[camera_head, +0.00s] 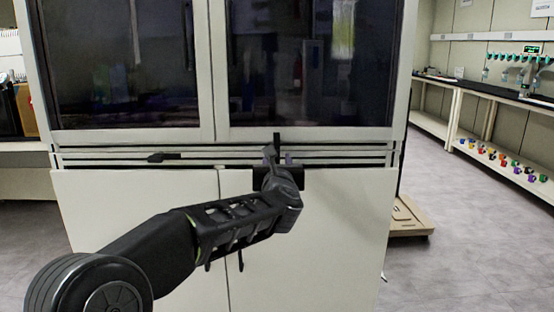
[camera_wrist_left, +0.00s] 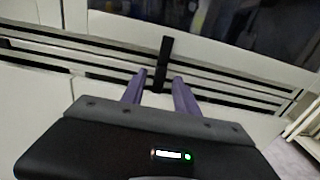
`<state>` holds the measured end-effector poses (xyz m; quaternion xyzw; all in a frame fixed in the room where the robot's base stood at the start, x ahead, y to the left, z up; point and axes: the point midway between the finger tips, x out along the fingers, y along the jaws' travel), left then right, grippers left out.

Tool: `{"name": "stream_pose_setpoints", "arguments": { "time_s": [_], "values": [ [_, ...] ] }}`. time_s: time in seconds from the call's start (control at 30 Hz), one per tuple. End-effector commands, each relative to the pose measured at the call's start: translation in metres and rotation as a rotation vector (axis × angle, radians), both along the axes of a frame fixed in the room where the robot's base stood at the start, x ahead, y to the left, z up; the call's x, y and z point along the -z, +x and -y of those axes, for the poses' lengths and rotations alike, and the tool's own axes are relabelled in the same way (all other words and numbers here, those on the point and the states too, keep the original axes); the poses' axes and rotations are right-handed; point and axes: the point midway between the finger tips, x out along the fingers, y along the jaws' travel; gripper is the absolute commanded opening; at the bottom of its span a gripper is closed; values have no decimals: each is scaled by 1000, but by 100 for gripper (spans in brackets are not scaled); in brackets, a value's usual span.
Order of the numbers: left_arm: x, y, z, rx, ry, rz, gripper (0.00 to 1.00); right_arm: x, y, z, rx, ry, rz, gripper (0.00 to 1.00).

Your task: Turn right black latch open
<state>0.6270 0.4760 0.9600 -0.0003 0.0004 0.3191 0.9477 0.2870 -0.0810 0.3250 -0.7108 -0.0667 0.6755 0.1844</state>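The right black latch (camera_wrist_left: 166,52) stands upright on the slatted band of the cabinet in the left wrist view. Its top also shows in the head view (camera_head: 277,139), just above my gripper. My left gripper (camera_head: 278,156) is in front of it, at the right part of the band. In the left wrist view its two purple fingers (camera_wrist_left: 160,76) are apart, one on each side of the latch's lower end. I see gaps beside the latch; whether a finger touches it I cannot tell. The left black latch (camera_head: 164,157) lies horizontal. My right gripper is not in view.
The freeze dryer cabinet (camera_head: 310,240) has dark glass doors (camera_head: 305,70) above and pale panels below. A wooden pallet-like base (camera_head: 408,218) is at its right. A bench with coloured items (camera_head: 500,160) stands far right. The grey floor (camera_head: 455,250) between is clear.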

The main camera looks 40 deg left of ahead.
Motion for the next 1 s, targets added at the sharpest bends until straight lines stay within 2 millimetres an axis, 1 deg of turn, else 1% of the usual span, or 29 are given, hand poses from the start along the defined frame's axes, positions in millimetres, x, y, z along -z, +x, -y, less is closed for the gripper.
{"name": "stream_pose_setpoints", "arguments": {
  "time_s": [0.03, 0.13, 0.43, 0.87, 1.0],
  "values": [
    [0, 5, -4, -1, 0, -1, 36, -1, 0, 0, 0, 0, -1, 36],
    [0, 10, -8, -1, 1, 0, 36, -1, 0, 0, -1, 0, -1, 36],
    [0, 11, -9, -1, 1, 0, 36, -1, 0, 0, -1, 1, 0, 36],
    [0, 11, -9, 0, 1, 1, 0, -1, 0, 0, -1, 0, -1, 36],
    [0, 11, -9, 0, 1, 1, 0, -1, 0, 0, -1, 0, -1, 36]
  ]
}}
